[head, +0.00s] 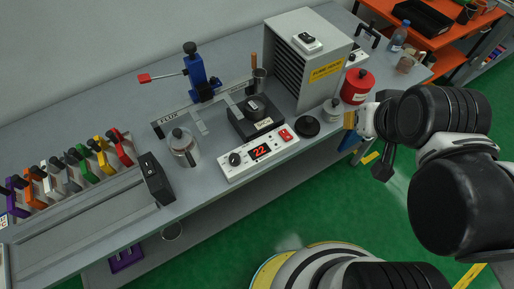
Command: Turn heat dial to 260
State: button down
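The heat unit (258,154) is a white box on the bench with a red display (260,151) that reads 22. Its black dial (235,158) is left of the display, and a red switch (286,134) is on the right. The dial's pointer is too small to read. My gripper (382,168) hangs at the right, beyond the bench's front edge and well apart from the dial. Its dark end points down. I cannot make out the gap between its fingers. I see nothing held in it.
A black pot labelled SMD4 (255,110) stands behind the heat unit. A steel pot (183,147) and a black box (157,179) are on its left. A round black lid (307,126), a small canister (332,110) and a red can (357,87) are on its right. Several coloured clamps (100,150) stand far left.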

aim_at(235, 160)
jog(key=j+u, duration=0.1)
jog(key=u, duration=0.3)
jog(key=i+u, duration=0.1)
jog(key=u, duration=0.25)
jog(key=j+u, duration=0.1)
jog(key=u, duration=0.3)
